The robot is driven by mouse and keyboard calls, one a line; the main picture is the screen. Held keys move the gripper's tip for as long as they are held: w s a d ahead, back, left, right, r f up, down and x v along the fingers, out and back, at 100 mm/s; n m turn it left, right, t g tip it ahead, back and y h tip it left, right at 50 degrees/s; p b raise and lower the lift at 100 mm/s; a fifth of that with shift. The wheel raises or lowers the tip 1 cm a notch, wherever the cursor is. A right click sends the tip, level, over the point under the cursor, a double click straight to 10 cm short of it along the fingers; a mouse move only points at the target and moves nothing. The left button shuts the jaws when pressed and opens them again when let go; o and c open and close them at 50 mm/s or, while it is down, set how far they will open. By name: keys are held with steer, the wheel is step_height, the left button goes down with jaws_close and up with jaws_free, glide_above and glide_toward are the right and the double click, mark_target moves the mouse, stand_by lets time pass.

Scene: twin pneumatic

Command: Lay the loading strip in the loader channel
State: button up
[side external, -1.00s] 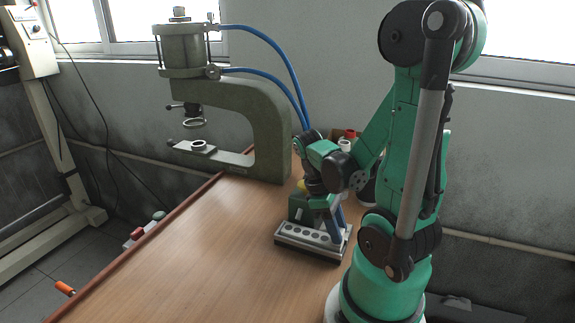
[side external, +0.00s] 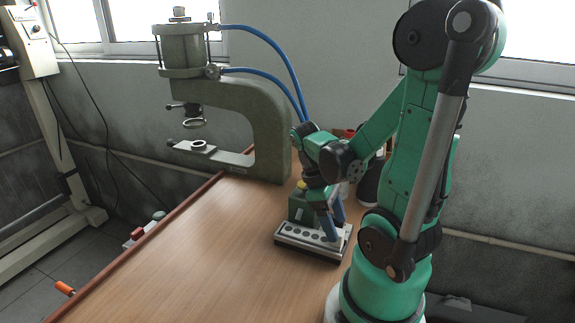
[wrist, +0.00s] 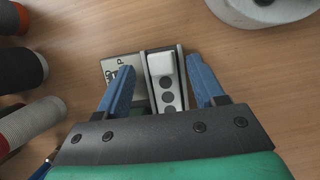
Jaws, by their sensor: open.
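The loading strip (wrist: 165,85) is a pale narrow bar with several dark round spots along its top. In the wrist view it appears to lie between the two raised grey walls of the loader channel (wrist: 149,78). The side view shows the loader (side external: 291,240) as a low grey block with a dark base and a row of dark round spots, on the table. My gripper (wrist: 159,75) is open, with one blue finger on each side of the strip and gaps between. It also shows in the side view (side external: 332,232), low over the loader. My palm hides the strip's near end.
A green press (side external: 270,125) with blue hoses stands at the table's back. A green block (side external: 300,206) sits behind the loader. The table's front left is clear.

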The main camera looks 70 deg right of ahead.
mark_target(313, 236)
steer(key=v, duration=1)
steer(key=w+a+f+t, duration=0.1)
steer(key=w+a+t, duration=1)
steer(key=w+a, duration=0.1)
steer(key=shift+w+a+f+n+t, duration=0.2)
steer(key=shift+a+f+n+t, duration=0.1)
steer(key=shift+a, duration=0.5)
steer(key=shift+c, duration=0.3)
steer(key=shift+r, duration=0.15)
